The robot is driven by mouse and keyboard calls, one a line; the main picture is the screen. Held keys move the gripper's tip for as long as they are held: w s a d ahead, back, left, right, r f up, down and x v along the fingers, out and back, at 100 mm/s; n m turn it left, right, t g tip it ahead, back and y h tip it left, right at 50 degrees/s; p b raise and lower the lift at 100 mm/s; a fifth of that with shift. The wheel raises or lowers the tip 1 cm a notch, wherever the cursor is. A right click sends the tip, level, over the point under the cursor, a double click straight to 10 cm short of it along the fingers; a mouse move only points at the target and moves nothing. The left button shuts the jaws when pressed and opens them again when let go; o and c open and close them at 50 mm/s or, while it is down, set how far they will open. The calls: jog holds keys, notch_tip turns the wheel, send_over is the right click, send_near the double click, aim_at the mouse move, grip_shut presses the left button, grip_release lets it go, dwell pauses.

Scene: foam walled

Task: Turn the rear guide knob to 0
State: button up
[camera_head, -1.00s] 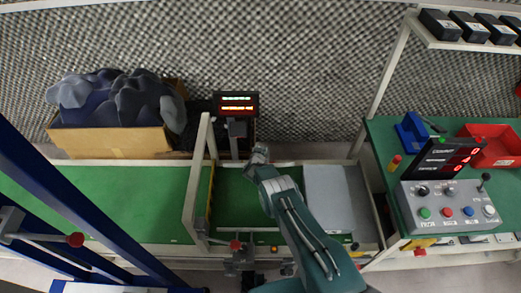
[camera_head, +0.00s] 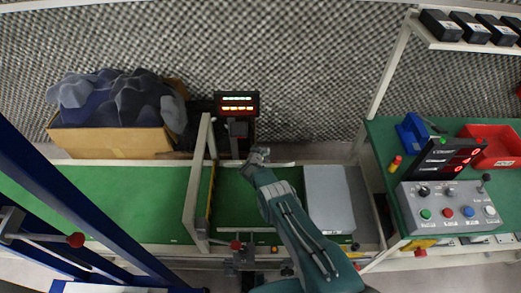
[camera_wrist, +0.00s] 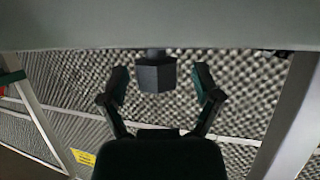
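A dark, faceted knob (camera_wrist: 156,76) shows in the wrist view below a wide grey edge; I take it to be the rear guide knob. My gripper (camera_wrist: 161,84) is open, with one finger on each side of the knob and visible gaps on both sides. In the head view my gripper (camera_head: 259,156) is at the rear edge of the green conveyor (camera_head: 240,195), just right of the display post. The knob is not distinguishable there, and any scale or pointer on it is not readable.
A red-lit display (camera_head: 237,104) stands on a post close behind my gripper. A white frame (camera_head: 197,190) crosses the conveyor to the left. A grey plate (camera_head: 328,198) lies to the right. A cardboard box (camera_head: 110,141) and a control panel (camera_head: 450,205) stand farther off.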

jog(key=shift+s, duration=0.1)
jog(key=v, duration=1.1)
jog(key=shift+s+a+r, duration=0.15)
jog(key=shift+s+r, duration=0.05)
jog(key=shift+s, duration=0.1)
dwell(0.4)
jog(key=shift+w+d+f+n+y, duration=0.55)
jog(key=shift+w+f+n+y, duration=0.2)
jog(key=shift+w, duration=1)
jog(key=shift+w+d+f+n+y, duration=0.5)
jog(key=shift+w+f+n+y, duration=0.25)
jog(key=shift+w, duration=0.95)
jog(key=shift+w+d+f+n+y, duration=0.6)
jog(key=shift+w+f+y, duration=0.25)
jog(key=shift+w, duration=0.9)
jog(key=shift+r, duration=0.1)
jog(key=shift+a, duration=0.1)
grip_shut()
